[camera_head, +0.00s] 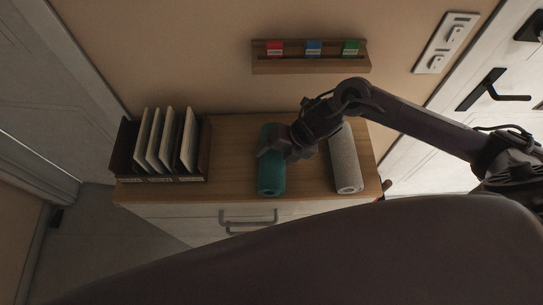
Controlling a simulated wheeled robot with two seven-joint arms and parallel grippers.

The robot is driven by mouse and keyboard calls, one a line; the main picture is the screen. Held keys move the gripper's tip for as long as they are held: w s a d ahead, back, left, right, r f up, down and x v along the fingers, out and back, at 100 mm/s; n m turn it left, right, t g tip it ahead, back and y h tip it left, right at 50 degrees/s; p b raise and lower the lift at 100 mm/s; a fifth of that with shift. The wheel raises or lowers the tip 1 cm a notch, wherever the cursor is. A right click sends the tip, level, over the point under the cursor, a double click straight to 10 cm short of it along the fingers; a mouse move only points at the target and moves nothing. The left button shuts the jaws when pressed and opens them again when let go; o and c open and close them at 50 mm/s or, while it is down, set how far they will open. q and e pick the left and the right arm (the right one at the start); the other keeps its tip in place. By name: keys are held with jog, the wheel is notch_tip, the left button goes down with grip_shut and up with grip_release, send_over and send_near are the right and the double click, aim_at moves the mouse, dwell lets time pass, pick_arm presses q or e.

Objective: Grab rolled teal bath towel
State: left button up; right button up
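The rolled teal bath towel (270,178) lies on the wooden top of a cabinet (230,152), its long side running front to back. My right gripper (264,152) reaches in from the right and is over the towel's middle, with its fingers at or just above the towel. The gripper covers part of the towel, and I cannot tell whether the fingers are closed on it. My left gripper does not show.
A rolled grey towel (346,165) lies to the right of the teal one, close to my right wrist. A dark rack (122,160) with several upright white panels stands at the left. A wall shelf (311,65) holds red, blue and green items. Cabinet handles (248,222) face front.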

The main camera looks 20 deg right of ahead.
jog(key=shift+c, duration=1.2)
